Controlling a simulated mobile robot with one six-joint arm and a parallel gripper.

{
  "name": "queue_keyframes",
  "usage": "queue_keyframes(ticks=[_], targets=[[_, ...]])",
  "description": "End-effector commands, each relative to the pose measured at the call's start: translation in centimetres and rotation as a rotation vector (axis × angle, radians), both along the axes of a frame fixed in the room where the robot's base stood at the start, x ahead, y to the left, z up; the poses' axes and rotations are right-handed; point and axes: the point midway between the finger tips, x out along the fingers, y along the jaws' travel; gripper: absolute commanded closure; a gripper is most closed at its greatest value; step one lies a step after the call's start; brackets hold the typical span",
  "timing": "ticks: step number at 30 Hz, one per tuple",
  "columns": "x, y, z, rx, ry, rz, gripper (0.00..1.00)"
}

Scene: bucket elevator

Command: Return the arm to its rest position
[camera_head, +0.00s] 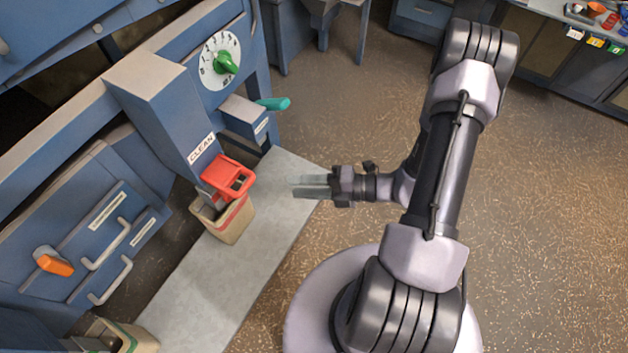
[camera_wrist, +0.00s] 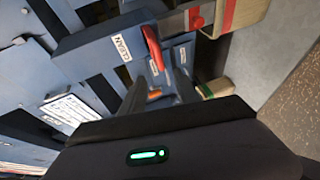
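My gripper (camera_head: 296,187) is stretched out to the left over the floor beside the machine, at the right edge of the grey strip. Its two pale fingers lie close together in this view, and I cannot tell how far apart they are. I see nothing held between them. A gap separates the fingertips from the red handle (camera_head: 229,177) under the CLEAN chute.
A beige bucket (camera_head: 228,221) with a red band stands under the chute. A green-banded bucket (camera_head: 136,338) is at lower left. A teal lever (camera_head: 272,104), green dial knob (camera_head: 226,63) and orange handle (camera_head: 54,264) sit on the blue machine. The floor (camera_head: 540,220) at right is clear.

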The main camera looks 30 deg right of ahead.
Motion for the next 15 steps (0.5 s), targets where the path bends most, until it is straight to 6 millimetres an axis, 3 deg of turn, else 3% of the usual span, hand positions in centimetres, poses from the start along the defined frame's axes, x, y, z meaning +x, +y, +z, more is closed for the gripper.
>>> queue_keyframes(ticks=[6, 15], targets=[[-1.7, -2.5, 0.6, -0.001, 0.0, 0.001, 0.62], [-1.8, -2.7, 0.6, 0.0, 0.001, 0.002, 0.62]])
